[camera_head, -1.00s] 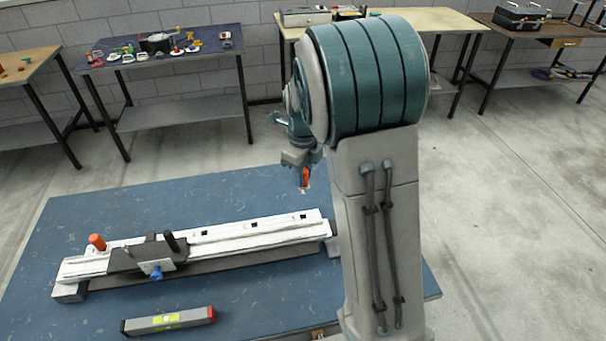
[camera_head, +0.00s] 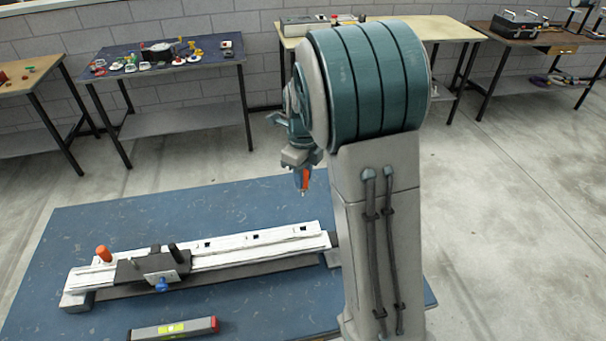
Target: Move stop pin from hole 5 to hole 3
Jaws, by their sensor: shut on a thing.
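My gripper (camera_head: 302,180) is shut on an orange stop pin (camera_head: 305,178), seen from behind past my arm. The pin hangs upright with a thin tip pointing down. It is in the air, apart from the rail and above its right part in the picture. A long white rail (camera_head: 215,255) lies on the blue bench, with several small dark square holes along its top. A black carriage (camera_head: 130,270) sits on its left part, with a black upright knob and a blue knob in front. A second orange peg (camera_head: 103,254) stands at the rail's left end. Hole numbers are not readable.
The blue bench top (camera_head: 250,300) is clear around the rail, apart from a spirit level (camera_head: 175,328) at the front. My arm hides the bench's right side. Other tables with small items, including a blue one (camera_head: 215,75), stand along the back wall.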

